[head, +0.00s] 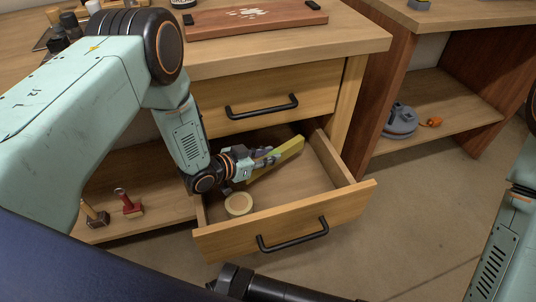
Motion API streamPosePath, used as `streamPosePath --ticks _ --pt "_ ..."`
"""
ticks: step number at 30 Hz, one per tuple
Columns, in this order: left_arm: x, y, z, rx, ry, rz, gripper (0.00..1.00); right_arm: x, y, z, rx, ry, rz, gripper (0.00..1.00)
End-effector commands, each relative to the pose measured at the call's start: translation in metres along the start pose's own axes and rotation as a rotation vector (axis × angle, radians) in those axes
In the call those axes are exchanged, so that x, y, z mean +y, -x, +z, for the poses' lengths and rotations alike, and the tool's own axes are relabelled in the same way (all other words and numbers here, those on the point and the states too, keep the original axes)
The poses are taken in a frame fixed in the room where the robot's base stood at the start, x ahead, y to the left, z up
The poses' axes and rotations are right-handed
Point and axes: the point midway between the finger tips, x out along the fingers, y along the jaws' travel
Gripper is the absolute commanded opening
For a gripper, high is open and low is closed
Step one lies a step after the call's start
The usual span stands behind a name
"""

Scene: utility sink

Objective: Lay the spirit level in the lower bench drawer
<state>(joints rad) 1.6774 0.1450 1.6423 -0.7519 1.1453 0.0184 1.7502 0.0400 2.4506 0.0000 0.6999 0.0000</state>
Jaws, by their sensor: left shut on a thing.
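The lower bench drawer (353,200) is pulled open below the closed upper drawer. The spirit level (285,154) is a long yellow-green bar inside the outline of the open drawer, slanting up toward its back right. My left gripper (262,162) reaches in from the left and is shut on the level near its lower end. The gripper hides part of the level. I cannot tell whether the level touches the drawer floor.
A tan round roll (239,204) lies at the drawer's front left. The drawer floor to the right is clear. A reddish board (255,17) lies on the bench top. Red-handled (130,203) and brown tools stand on the lower left shelf. A grey coiled item (400,122) sits on the right shelf.

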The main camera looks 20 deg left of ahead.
Motion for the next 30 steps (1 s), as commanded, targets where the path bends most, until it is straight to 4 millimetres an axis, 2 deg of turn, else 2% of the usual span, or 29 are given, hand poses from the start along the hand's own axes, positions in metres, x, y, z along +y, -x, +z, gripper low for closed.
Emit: streamPosePath --ticks 11,12,19,30 --pt "-0.0001 -0.0044 0.0063 0.001 0.000 0.000 0.00 0.0000 -0.0058 -0.0002 0.000 0.000 0.000 0.40" --pt "0.0002 -0.0046 0.0067 0.000 0.000 0.000 0.24 0.0000 -0.0057 -0.0002 0.000 0.000 0.000 0.40" --pt "0.0002 -0.0047 0.0064 0.000 0.000 0.000 0.44 0.0000 -0.0056 -0.0002 0.000 0.000 0.000 0.40" --pt "0.0000 -0.0033 0.0030 0.000 0.000 0.000 0.45 0.0000 -0.0029 -0.0002 0.000 0.000 0.000 0.40"
